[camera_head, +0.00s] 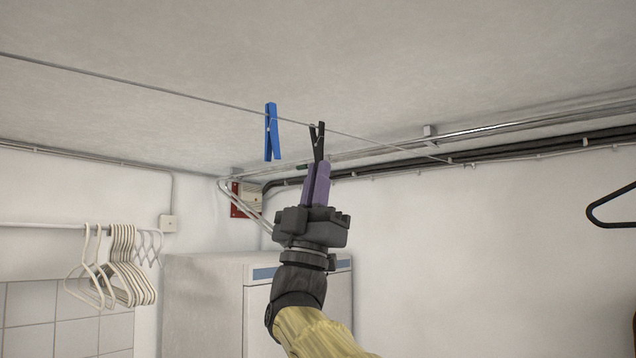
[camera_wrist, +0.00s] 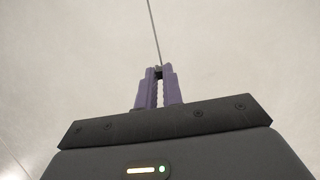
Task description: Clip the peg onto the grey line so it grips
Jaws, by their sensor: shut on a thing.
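A thin grey line (camera_head: 200,98) runs across under the ceiling; it also shows in the wrist view (camera_wrist: 154,30). My gripper (camera_head: 317,168) has purple fingers and points up, shut on a black peg (camera_head: 317,140). The peg's upper end is at the line's height in the head view, and its two legs look slightly spread at the top. Whether the line lies between the peg's jaws I cannot tell. In the wrist view the peg (camera_wrist: 158,71) is a small dark tip between the fingertips, where the line meets it.
A blue peg (camera_head: 271,132) hangs on the line just left of my gripper. Pipes (camera_head: 500,128) run along the wall behind. White hangers (camera_head: 122,265) hang on a rail at left, and a dark hanger (camera_head: 610,212) shows at right. A white cabinet (camera_head: 205,300) stands below.

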